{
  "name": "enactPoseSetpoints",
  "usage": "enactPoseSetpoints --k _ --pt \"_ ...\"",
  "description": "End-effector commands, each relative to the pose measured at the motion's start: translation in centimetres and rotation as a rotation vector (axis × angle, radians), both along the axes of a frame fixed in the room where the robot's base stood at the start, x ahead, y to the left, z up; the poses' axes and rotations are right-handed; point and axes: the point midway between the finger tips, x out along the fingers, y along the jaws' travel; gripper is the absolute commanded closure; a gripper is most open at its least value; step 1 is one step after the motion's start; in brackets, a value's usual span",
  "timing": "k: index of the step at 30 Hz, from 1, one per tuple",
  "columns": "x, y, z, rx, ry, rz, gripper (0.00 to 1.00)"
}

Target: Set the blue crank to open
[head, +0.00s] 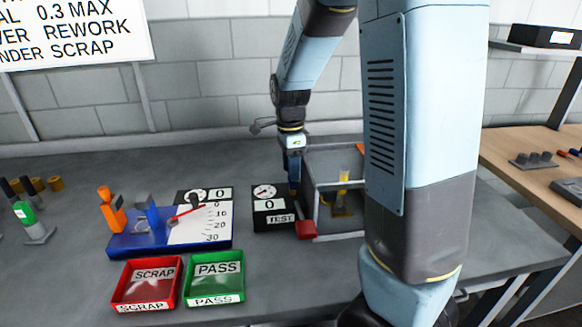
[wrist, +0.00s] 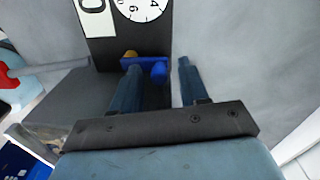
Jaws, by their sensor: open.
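The blue crank (wrist: 144,62) shows in the wrist view as a short bar with a rounded knob at its right end, beside a black box face with a white dial. My gripper (wrist: 159,67) is open, and the knob appears between its two fingertips. The left finger overlaps the left part of the crank; I cannot tell whether it touches. In the head view my gripper (head: 293,187) points down beside the right side of the black gauge box (head: 272,220) marked TEST. The crank cannot be made out there, and no open marking is legible.
A clear-sided enclosure (head: 316,190) with a yellow part stands right of my gripper, a red block (head: 305,230) in front. Left are a blue gauge fixture (head: 125,243), a red SCRAP tray (head: 148,307) and a green PASS tray (head: 215,299). The bench behind is mostly clear.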

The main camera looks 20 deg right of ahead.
Motion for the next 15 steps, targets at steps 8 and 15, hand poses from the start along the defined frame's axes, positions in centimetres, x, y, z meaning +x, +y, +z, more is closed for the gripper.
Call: enactPoseSetpoints --k 8,15 --pt "-0.02 0.00 -0.14 0.000 0.000 0.000 0.56" --pt "-0.01 0.00 -0.12 0.000 -0.001 0.000 0.77"
